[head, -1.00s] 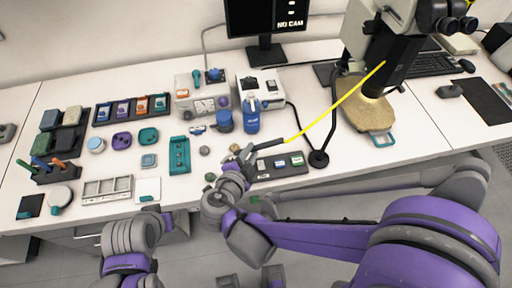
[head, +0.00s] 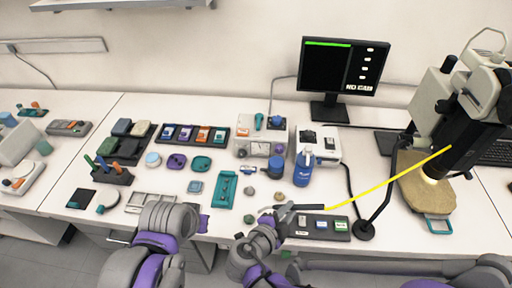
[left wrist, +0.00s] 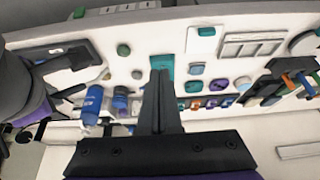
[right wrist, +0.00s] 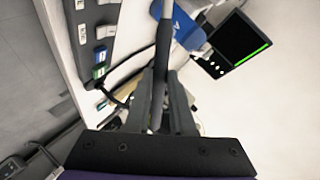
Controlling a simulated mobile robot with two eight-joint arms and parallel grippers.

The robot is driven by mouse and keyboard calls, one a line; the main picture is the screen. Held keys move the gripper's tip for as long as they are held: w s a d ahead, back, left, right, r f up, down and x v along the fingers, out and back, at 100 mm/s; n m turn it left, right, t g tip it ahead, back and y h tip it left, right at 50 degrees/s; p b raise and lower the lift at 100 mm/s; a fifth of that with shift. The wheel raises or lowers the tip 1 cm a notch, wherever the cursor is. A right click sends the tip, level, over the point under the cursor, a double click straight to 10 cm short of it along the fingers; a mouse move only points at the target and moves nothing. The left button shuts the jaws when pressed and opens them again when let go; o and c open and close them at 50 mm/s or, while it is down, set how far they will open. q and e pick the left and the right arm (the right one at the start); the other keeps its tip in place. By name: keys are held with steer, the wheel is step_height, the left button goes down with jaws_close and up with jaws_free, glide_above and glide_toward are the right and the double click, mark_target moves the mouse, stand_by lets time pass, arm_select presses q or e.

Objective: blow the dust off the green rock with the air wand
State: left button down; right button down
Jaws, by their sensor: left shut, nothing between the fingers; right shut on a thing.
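A small green rock (head: 249,221) lies on the bench near its front edge; it also shows in the left wrist view (left wrist: 124,50). My right gripper (head: 283,213) is shut on the dark handle of the air wand (head: 303,207), which also shows between the fingers in the right wrist view (right wrist: 163,45). A thin yellow line runs from the wand's front end up and right toward the microscope, away from the rock. My left gripper (left wrist: 160,80) is shut and empty; in the head view its fingers are hard to make out.
Several grey stones, a teal tray (head: 228,190) and a blue bottle (head: 303,168) stand near the rock. A dark strip (head: 322,226) with small blocks lies under the wand.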

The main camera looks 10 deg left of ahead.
arm_select(q)
steer(key=w+r, duration=0.8)
steer(key=w, duration=0.5)
steer(key=g, duration=0.2)
glide_above(243, 134)
steer(key=s, duration=0.4)
steer(key=shift+w, duration=0.15)
steer(key=x, duration=1.3)
steer(key=shift+s, duration=0.4)
steer(key=shift+f, duration=0.55)
